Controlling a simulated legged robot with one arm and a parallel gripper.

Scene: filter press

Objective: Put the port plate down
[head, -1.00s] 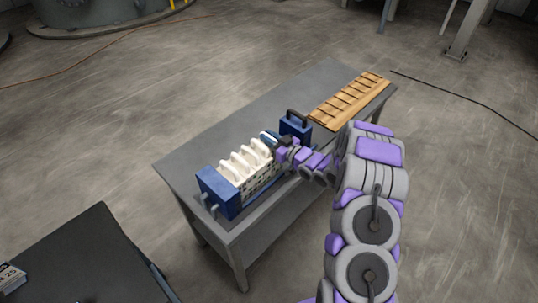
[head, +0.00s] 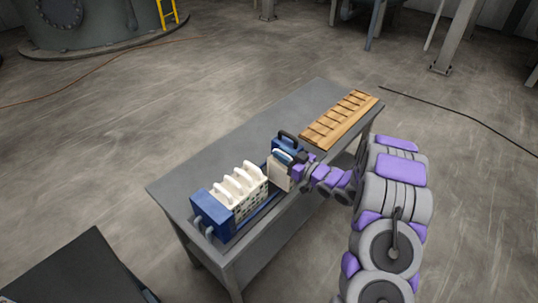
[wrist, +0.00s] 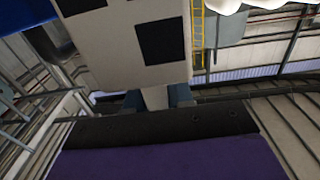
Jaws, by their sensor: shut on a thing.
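My gripper (head: 296,168) is shut on the port plate (head: 279,173), a cream plate with a blue top edge. In the wrist view, the port plate (wrist: 125,45) shows dark square openings, and its narrow tab sits between my gripper's fingers (wrist: 155,98). The plate is upright, between the white plate stack and the blue block with a black handle (head: 287,146) of the filter press. A gap separates it from the stack (head: 238,187). Whether its lower edge touches the press is hard to tell.
The press's other blue end block (head: 211,212) stands at the near left of the grey table (head: 185,175). A slotted wooden rack (head: 338,121) lies at the table's far right end. The back left tabletop is clear. A dark table (head: 75,270) stands at lower left.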

